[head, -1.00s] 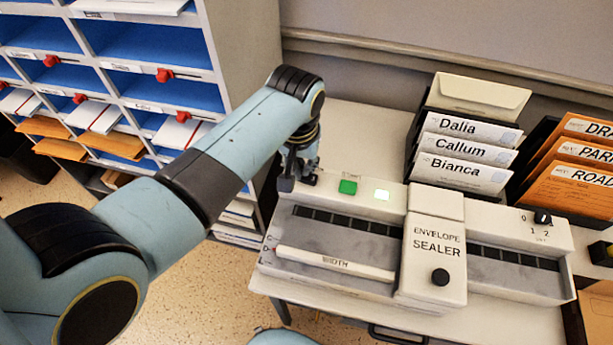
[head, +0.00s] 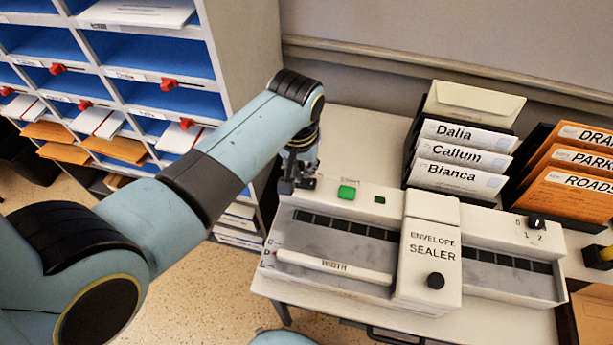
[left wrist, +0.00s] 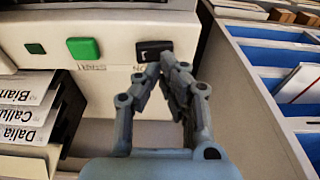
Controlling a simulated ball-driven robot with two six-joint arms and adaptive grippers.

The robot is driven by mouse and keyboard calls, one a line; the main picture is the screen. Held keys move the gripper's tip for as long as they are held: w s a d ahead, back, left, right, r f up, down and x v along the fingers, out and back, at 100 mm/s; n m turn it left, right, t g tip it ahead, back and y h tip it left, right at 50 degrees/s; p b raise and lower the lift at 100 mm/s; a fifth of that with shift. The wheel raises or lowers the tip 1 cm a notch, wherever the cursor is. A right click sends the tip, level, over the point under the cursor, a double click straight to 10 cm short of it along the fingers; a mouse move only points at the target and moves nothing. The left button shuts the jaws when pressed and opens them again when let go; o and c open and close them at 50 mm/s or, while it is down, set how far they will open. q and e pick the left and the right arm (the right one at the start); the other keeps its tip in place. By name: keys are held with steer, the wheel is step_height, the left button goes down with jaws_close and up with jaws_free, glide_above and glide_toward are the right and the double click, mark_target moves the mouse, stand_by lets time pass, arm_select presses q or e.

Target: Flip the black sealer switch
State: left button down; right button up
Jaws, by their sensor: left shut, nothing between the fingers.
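The envelope sealer (head: 330,255) stands on the table in the head view. Its black switch shows in the left wrist view (left wrist: 154,51), beside the label ON, and is mostly hidden by my gripper in the head view. The green start button (head: 347,192) is next to it, and a small square lamp (head: 379,199) further right is dark. My left gripper (left wrist: 168,62) is shut and empty, with its fingertips at the edge of the black switch; I cannot tell if they touch. It also shows in the head view (head: 297,182). My right gripper is out of view.
A rack of white envelopes (head: 461,155) and a rack of orange folders (head: 570,185) stand behind the sealer. A pigeonhole shelf (head: 236,85) stands left of the table, close to my left arm. The table behind the sealer's left end is clear.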

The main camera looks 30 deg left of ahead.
mark_target(302, 182)
arm_select(q)
steer(key=shift+r, duration=2.4)
steer(key=shift+a, duration=0.1)
